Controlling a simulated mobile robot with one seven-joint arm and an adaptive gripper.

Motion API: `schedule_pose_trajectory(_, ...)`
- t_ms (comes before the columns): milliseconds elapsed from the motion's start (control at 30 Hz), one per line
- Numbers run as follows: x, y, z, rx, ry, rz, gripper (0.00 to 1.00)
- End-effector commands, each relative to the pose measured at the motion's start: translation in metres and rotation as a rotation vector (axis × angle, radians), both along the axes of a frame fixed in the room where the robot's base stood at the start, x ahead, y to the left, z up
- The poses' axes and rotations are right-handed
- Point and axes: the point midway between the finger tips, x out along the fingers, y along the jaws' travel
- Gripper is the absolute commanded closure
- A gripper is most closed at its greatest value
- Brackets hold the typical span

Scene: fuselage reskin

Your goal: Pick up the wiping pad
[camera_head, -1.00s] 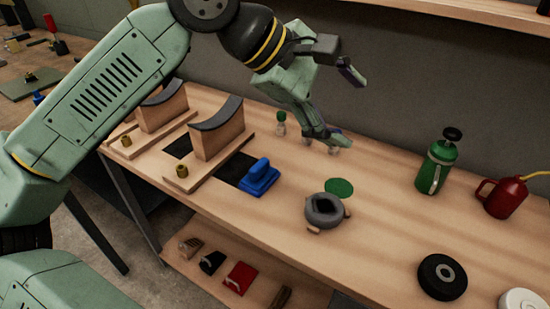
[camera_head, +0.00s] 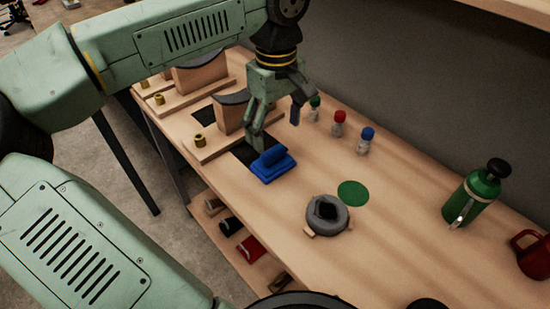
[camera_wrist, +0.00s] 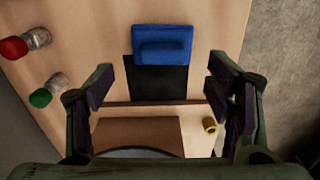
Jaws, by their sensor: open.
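The wiping pad looks like the blue block with a raised grip on top (camera_head: 273,164). It lies at the edge of a black patch on the bench. It also shows at the top middle of the wrist view (camera_wrist: 163,45). My gripper (camera_head: 277,132) is open and empty, above and behind the pad in the head view, fingers pointing down. In the wrist view my gripper's fingers (camera_wrist: 161,92) are wide apart, with the black patch and a wooden cradle's base between them. The pad lies beyond the fingertips, apart from them.
Wooden cradles (camera_head: 230,117) with brass knobs stand left of the pad. Small bottles with green, red (camera_head: 339,122) and blue caps stand behind. A grey ring-shaped holder (camera_head: 326,214), a green disc (camera_head: 353,194) and a green flask (camera_head: 473,196) are to the right.

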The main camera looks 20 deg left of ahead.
Motion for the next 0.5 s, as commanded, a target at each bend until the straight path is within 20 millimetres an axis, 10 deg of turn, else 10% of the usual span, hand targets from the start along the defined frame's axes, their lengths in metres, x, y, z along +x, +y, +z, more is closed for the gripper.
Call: schedule_pose_trajectory(500,-0.002,0.006,-0.059,-0.004,0.002,-0.002,0.27)
